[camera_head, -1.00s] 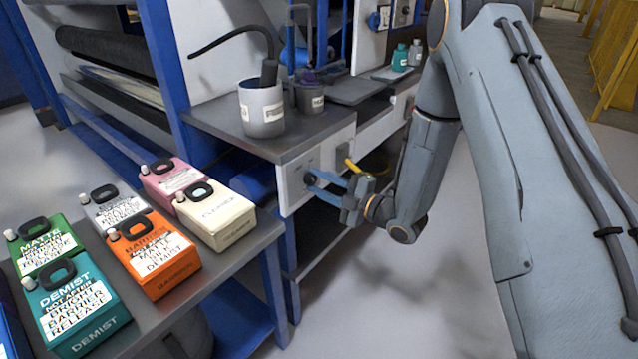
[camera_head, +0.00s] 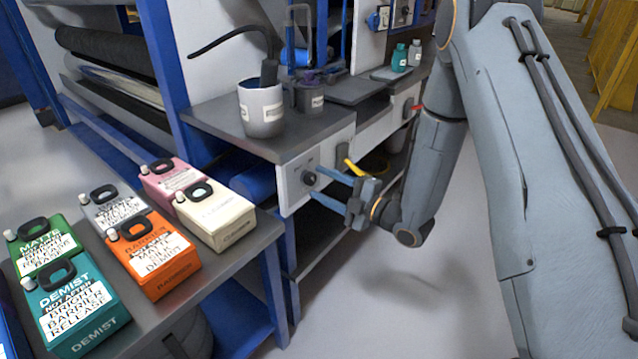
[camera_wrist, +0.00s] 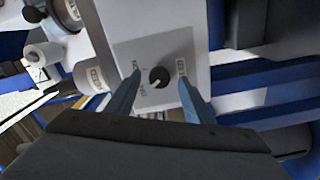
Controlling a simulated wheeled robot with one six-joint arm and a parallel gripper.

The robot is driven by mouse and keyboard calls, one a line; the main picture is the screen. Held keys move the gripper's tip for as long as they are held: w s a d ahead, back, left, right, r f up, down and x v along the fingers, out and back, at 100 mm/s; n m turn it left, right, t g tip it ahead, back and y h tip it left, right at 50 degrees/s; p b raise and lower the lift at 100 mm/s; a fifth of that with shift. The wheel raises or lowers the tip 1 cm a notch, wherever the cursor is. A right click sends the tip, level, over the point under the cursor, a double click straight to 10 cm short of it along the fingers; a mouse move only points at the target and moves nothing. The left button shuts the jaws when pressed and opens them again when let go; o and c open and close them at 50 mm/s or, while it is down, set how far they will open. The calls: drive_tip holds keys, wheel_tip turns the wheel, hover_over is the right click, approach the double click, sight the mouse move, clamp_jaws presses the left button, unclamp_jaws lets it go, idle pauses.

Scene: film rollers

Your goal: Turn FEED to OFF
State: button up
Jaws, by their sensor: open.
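A round black knob (camera_head: 309,178) sits on the white front panel (camera_head: 292,196) below the grey bench top. In the wrist view the knob (camera_wrist: 158,77) shows a white pointer mark directed to the lower left, towards a small label. In the wrist view my gripper (camera_wrist: 158,82) has one finger on each side of the knob, with clear gaps and nothing held.
A yellow handle (camera_head: 353,167) and a red one (camera_head: 416,108) stick out from the bench front to the right. A grey cup (camera_head: 262,112) and a darker pot (camera_head: 309,98) stand above. Several labelled jugs fill the left table (camera_head: 240,245). Floor below the gripper is clear.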

drive_tip(key=v, duration=0.6)
drive_tip(key=shift+d+r, duration=0.1)
drive_tip(key=s+d+r+m+g+h+p, duration=0.2)
drive_tip(key=d+r+m+h+p, duration=0.1)
drive_tip(key=d+m+h, duration=0.35)
drive_tip(key=s+d+r+m+g+h+p, duration=0.1)
drive_tip(key=s+d+r+m+h+p, duration=0.1)
drive_tip(key=d+r+m+h+p, duration=0.35)
drive_tip(key=s+r+m+g+p, duration=0.1)
drive_tip(key=s+m, duration=0.3)
drive_tip(key=s, duration=0.4)
drive_tip(key=s+r+m+g+h+p, duration=0.1)
drive_tip(key=s+r+m+g, duration=0.3)
drive_tip(key=s, duration=0.4)
drive_tip(key=s+d+r+m+g+h+p, duration=0.1)
drive_tip(key=s+r+m+g, duration=0.2)
drive_tip(key=s, duration=0.5)
drive_tip(key=shift+m, duration=0.7)
drive_tip(key=shift+r, duration=0.1)
